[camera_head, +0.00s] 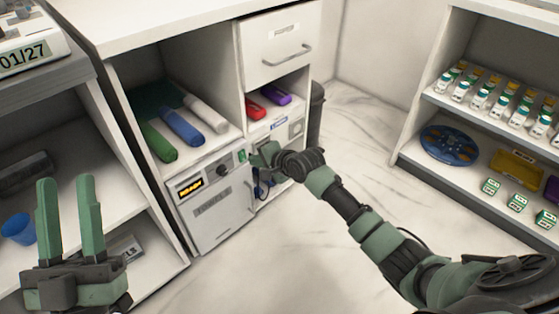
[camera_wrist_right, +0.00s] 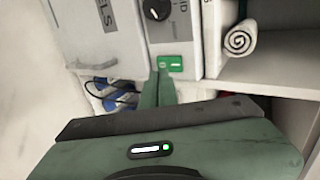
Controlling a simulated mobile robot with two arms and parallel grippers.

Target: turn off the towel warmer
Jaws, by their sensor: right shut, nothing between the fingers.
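The towel warmer (camera_head: 215,218) is a white box with a handled door, low in the cabinet. Its top panel has a lit orange display (camera_head: 190,189), a dark knob (camera_head: 224,171) and a green switch (camera_head: 241,156). In the right wrist view the green switch (camera_wrist_right: 175,63) has a pale mark and sits beside the black knob (camera_wrist_right: 157,9). My right gripper (camera_head: 262,157) is shut and empty; its fingertips (camera_wrist_right: 163,75) are right at the switch's edge, and I cannot tell whether they touch. My left gripper (camera_head: 67,185) is open and empty, away at the left.
Rolled towels (camera_head: 182,126) lie on the shelf above the warmer. A red roll (camera_head: 252,107) and a purple roll (camera_head: 276,94) lie in the neighbouring compartment. A shelf unit with bottles (camera_head: 500,100) stands at the right. The marble floor (camera_head: 300,240) between is clear.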

